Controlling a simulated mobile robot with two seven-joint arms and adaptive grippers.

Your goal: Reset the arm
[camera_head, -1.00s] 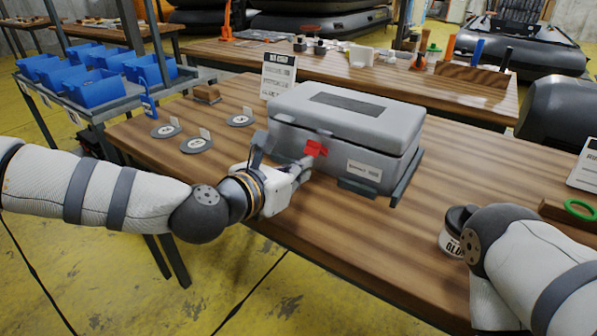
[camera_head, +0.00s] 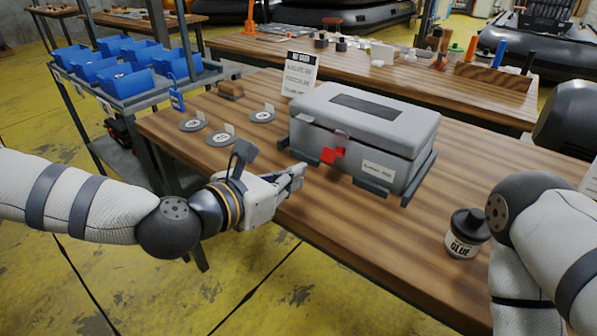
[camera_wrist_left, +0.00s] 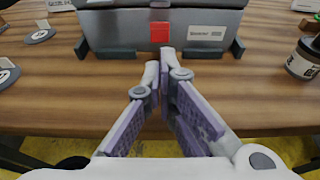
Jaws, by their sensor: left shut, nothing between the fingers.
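The case also shows in the left wrist view (camera_wrist_left: 115,28), with the red latch (camera_wrist_left: 160,32) beyond the fingertips. My right arm is at the right of the head view; its gripper is out of the picture.
A glue jar (camera_head: 466,234) stands on the workbench (camera_head: 370,225) near my right arm. Several round discs (camera_head: 221,138) lie left of the case, with a sign (camera_head: 299,75) behind. Blue bins (camera_head: 124,80) stand on a rack at left. The bench front between case and jar is clear.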

